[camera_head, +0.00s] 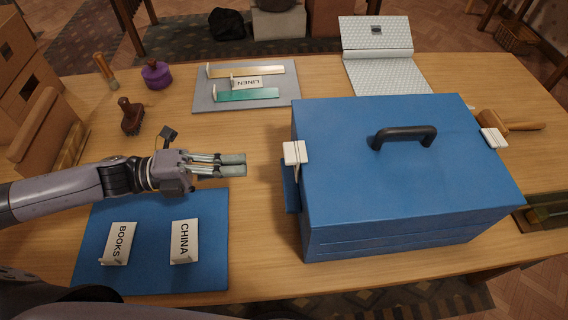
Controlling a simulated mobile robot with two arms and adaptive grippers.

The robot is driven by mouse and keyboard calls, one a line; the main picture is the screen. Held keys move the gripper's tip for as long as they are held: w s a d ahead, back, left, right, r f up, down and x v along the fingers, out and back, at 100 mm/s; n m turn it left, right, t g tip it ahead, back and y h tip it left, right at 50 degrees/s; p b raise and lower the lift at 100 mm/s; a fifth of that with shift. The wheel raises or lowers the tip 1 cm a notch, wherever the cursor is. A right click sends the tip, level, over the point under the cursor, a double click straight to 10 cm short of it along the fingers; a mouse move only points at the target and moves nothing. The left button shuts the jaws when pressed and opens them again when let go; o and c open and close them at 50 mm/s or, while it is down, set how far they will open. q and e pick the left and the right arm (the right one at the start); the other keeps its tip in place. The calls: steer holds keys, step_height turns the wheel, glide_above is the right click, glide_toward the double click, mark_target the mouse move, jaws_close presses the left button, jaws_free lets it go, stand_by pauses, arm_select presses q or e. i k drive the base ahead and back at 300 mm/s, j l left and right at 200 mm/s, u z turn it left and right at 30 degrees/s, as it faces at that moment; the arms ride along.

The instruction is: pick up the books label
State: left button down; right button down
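The books label (118,243) is a white tent card with dark "BOOKS" lettering. It stands on the left part of a blue mat (152,209) at the table's front left. A similar china label (184,241) stands to its right on the same mat. My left gripper (241,164) comes in from the left above the mat's far edge, pointing right. It is up and to the right of the books label, apart from it. Its two fingers lie close together with nothing between them. My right gripper is not in view.
A big blue toolbox (372,172) with a black handle fills the table's right middle. A grey tray (205,97) holds a linen label (247,83) and two rulers. A brush (131,116) and purple jar (156,75) stand behind my arm; cardboard boxes (47,133) stand left.

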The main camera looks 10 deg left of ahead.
mark_target(121, 237)
steer(key=k, duration=1.5)
